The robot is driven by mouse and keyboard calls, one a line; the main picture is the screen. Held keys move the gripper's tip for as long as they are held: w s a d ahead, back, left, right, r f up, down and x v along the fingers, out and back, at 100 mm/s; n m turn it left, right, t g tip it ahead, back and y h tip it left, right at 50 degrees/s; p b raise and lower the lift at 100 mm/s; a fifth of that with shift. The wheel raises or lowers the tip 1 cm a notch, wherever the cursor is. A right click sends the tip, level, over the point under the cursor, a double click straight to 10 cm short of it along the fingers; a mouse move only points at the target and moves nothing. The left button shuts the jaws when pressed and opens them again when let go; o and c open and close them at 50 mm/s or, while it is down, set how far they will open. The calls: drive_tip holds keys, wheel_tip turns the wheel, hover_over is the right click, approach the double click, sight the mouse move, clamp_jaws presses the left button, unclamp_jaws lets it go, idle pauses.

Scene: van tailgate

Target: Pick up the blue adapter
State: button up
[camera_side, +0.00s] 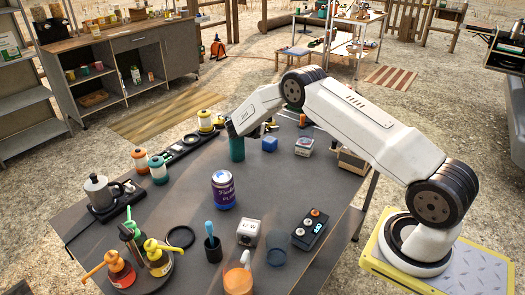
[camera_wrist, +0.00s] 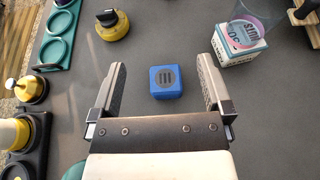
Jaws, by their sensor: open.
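The blue adapter (camera_wrist: 165,81) is a small blue block with a dark round marking on its top. It rests on the dark tabletop, and in the side view it (camera_side: 269,144) stands near the far edge. My gripper (camera_wrist: 158,68) is open and empty in the wrist view. Its two fingers appear on either side of the adapter, with clear gaps and no visible contact. The height of the fingers above the table is hard to judge. In the side view the fingers are mostly hidden at the arm's end.
A yellow, black-knobbed item (camera_wrist: 113,28) lies beyond the left finger. A teal cylinder (camera_side: 237,149) stands below my arm's end. A dark rack (camera_side: 185,148) lies left. Grey tabletop surrounds the adapter.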

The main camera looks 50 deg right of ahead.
sight(268, 141)
drive_tip(key=shift+f, duration=0.15)
drive_tip(key=shift+f, duration=1.65)
drive_tip(key=shift+f, duration=0.1)
drive_tip(key=shift+f, duration=0.45)
wheel_tip(268, 141, down, 3)
drive_tip(key=shift+r, duration=0.2)
drive_tip(key=shift+x, duration=1.05)
drive_tip(key=shift+d+f, duration=0.1)
drive_tip(key=shift+d, duration=0.4)
